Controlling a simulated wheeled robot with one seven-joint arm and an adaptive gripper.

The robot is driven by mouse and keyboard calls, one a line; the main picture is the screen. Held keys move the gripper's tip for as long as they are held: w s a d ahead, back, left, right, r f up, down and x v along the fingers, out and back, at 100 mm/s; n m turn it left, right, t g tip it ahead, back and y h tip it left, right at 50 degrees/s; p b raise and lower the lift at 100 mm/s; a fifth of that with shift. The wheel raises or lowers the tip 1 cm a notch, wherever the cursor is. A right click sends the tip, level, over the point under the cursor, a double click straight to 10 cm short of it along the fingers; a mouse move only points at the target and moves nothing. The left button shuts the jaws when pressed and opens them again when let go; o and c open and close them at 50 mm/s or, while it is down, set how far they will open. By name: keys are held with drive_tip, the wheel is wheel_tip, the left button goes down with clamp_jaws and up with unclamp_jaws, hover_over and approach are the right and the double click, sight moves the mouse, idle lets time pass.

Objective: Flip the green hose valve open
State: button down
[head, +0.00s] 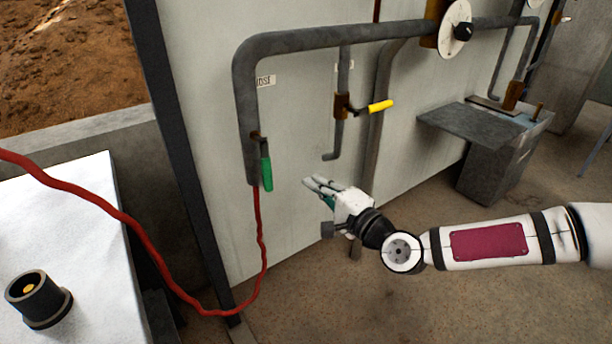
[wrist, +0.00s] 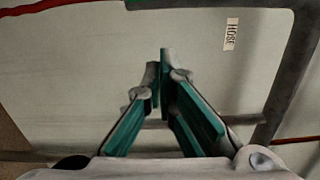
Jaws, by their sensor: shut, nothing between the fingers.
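The green hose valve handle (head: 266,174) hangs down along the lower end of a thick grey pipe (head: 246,110) on the pale wall panel. A red hose (head: 259,225) runs down from that pipe end. My gripper (head: 314,183) is to the right of the green handle, apart from it, with its fingers pointing left. In the wrist view my gripper (wrist: 160,65) has its fingertips together with nothing held. A sliver of green (wrist: 150,3) shows at the top edge of the wrist view; I cannot tell for sure that it is the handle.
A yellow-handled valve (head: 380,106) sits on a thinner pipe to the right. A round white dial (head: 456,28) is above it. A grey metal basin (head: 490,150) stands at the right. A white table (head: 60,220) with a black fitting (head: 38,300) is at the left.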

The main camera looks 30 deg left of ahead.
drive_tip(key=v, duration=0.5)
drive_tip(key=shift+p, duration=0.4)
